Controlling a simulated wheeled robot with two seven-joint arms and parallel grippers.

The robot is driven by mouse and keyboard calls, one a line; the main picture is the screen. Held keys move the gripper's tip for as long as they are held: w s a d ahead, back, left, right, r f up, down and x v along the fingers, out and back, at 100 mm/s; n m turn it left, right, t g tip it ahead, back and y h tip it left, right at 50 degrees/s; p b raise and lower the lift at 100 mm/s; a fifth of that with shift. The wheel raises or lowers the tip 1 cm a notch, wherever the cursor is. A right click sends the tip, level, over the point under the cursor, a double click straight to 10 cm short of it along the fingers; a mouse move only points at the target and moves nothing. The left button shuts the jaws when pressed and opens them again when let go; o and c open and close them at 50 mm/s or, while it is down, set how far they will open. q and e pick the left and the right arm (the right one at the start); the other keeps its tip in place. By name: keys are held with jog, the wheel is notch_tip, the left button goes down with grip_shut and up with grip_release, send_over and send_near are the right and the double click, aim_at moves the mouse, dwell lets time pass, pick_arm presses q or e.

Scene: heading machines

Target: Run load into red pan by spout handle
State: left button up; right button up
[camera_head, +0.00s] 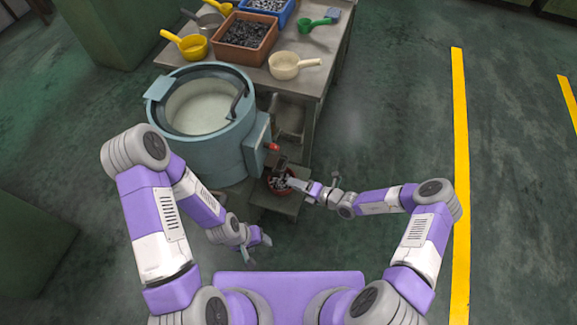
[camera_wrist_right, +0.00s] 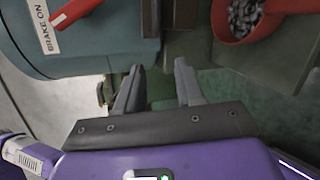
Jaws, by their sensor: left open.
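The red pan (camera_head: 291,189) sits on a small low stand below the machine's outlet, with small grey pieces in it. In the right wrist view the red pan (camera_wrist_right: 218,28) is at the top right with grey pieces inside. My right gripper (camera_head: 292,183) is by the pan; in its wrist view the fingers (camera_wrist_right: 158,85) are apart with nothing between them. My left gripper (camera_head: 262,245) is open and empty, low in front of the stand. The dark spout (camera_head: 280,163) is partly hidden; its handle is not clear.
The teal round machine (camera_head: 205,150) has a red lever (camera_head: 272,147), labelled "BRAKE ON" in the wrist view (camera_wrist_right: 75,12). The table (camera_head: 318,50) behind holds an orange bin (camera_head: 224,60) of dark parts, a blue bin and several scoops. The floor at right is clear.

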jog(key=w+a+f+m+t+b, duration=0.1)
jog(key=w+a+m+t+b, duration=0.1)
jog(key=w, duration=0.6)
jog(key=shift+w+a+m+t+h, duration=0.35)
jog(key=shift+a+m, duration=0.2)
jog(key=shift+m, duration=0.35)
jog(key=shift+s, duration=0.15)
jog(key=shift+c, duration=0.3)
grip_shut()
